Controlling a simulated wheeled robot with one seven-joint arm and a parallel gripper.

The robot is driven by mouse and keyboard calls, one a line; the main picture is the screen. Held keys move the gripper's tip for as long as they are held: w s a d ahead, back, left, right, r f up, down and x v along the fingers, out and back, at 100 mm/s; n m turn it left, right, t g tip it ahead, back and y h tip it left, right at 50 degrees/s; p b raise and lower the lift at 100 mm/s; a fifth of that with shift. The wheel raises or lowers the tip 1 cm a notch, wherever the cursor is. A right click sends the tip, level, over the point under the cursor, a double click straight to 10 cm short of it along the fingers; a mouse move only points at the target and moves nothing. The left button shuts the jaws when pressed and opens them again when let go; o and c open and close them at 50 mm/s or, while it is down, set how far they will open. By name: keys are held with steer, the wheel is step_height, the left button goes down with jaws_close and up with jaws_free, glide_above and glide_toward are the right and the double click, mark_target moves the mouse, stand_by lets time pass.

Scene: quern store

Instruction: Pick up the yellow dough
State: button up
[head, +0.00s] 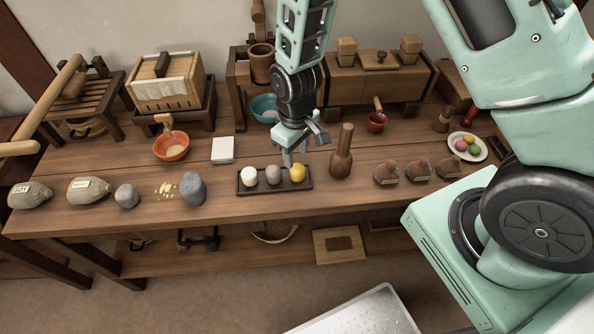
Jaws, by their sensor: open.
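The yellow dough (297,173) is a small round ball at the right end of a dark narrow tray (275,188). A grey ball (273,175) sits in the middle of that tray and a white ball (249,176) at its left end. My gripper (300,152) hangs over the back of the tray, pointing down, open and empty. Its fingers appear just above and behind the yellow and grey balls; the exact gap to them cannot be told from this one view.
A wooden pestle (342,156) stands close to the right of the tray. A grey stone (193,189) and an orange bowl (171,145) are to the left. Bare tabletop lies in front.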

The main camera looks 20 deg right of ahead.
mark_target(297, 173)
steer(key=shift+d+f+p, duration=0.1)
steer(key=shift+f+p, duration=0.4)
steer(key=shift+f, duration=3.15)
steer(key=c, duration=0.6)
